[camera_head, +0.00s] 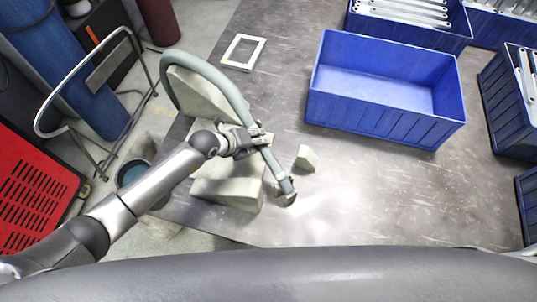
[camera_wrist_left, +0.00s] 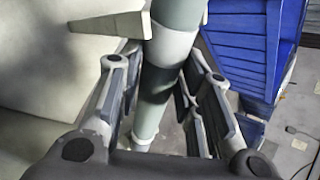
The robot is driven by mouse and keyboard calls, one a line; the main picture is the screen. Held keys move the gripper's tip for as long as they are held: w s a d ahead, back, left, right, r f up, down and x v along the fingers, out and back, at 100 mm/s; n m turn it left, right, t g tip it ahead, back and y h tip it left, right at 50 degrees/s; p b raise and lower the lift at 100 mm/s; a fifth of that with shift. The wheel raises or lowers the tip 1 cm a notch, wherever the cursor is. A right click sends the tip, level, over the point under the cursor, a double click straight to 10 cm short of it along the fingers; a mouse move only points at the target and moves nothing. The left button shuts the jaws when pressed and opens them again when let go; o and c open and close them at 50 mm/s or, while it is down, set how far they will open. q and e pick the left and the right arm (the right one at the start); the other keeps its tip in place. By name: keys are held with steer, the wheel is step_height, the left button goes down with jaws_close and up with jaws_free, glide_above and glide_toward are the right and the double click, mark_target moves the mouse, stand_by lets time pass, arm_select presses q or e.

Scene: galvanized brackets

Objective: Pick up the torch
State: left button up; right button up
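The torch (camera_head: 277,169) is a grey-green handle with a dark tip at its lower end and a thick curved hose at its upper end. It lies slanted over pale blocks at the table's left edge. My left gripper (camera_head: 257,140) is at the torch's upper handle, with its fingers on either side of it. In the left wrist view the torch (camera_wrist_left: 158,85) passes between the fingers of my left gripper (camera_wrist_left: 160,85). Whether both pads press on it, I cannot tell. My right gripper is not in view.
An empty blue bin (camera_head: 385,113) stands right of the torch. More blue bins with metal brackets are at the back and right. A small pale block (camera_head: 306,158) and a white frame (camera_head: 243,51) lie on the table (camera_head: 400,190). The table's front middle is clear.

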arm_select(q)
steer(key=c, duration=0.4)
steer(key=shift+r, duration=0.2)
